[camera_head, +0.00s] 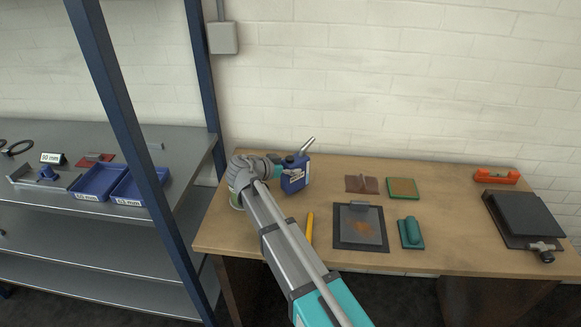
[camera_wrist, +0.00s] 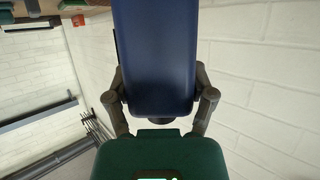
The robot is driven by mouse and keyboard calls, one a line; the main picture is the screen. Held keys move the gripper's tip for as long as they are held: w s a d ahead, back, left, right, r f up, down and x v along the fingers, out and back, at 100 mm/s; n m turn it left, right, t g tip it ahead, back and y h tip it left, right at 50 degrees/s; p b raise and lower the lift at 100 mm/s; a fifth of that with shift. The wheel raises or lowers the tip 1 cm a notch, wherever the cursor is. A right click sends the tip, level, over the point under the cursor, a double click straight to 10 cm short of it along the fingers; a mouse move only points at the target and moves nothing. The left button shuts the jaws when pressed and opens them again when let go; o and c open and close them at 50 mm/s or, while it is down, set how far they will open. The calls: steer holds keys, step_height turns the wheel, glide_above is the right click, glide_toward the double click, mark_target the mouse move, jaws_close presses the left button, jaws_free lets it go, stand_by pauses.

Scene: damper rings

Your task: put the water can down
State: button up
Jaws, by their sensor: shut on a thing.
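The water can (camera_head: 294,179) is blue with a light label and a pale spout pointing up to the right. It is near the back left of the wooden table (camera_head: 331,168) in the head view. I cannot tell whether its base touches the tabletop. My gripper (camera_head: 277,168) reaches it from the left and is shut on it. In the wrist view the blue body of the can (camera_wrist: 155,55) fills the middle, between the two dark fingers of my gripper (camera_wrist: 160,97). My arm hides part of the table's left side.
A dark framed plate (camera_head: 360,226), a yellow tool (camera_head: 309,228), a teal-handled block (camera_head: 411,233), a brown block (camera_head: 362,184) and a green-edged pad (camera_head: 403,188) lie right of the can. An orange level (camera_head: 497,176) is farther right. A shelf with blue trays (camera_head: 98,182) stands left.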

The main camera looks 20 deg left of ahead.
steer(key=shift+f, duration=0.2)
stand_by(0.4)
steer(key=shift+f+b, duration=0.55)
steer(key=shift+b, duration=0.2)
steer(key=shift+f, duration=0.2)
stand_by(0.4)
steer(key=o, duration=1.3)
steer(key=shift+c, duration=0.2)
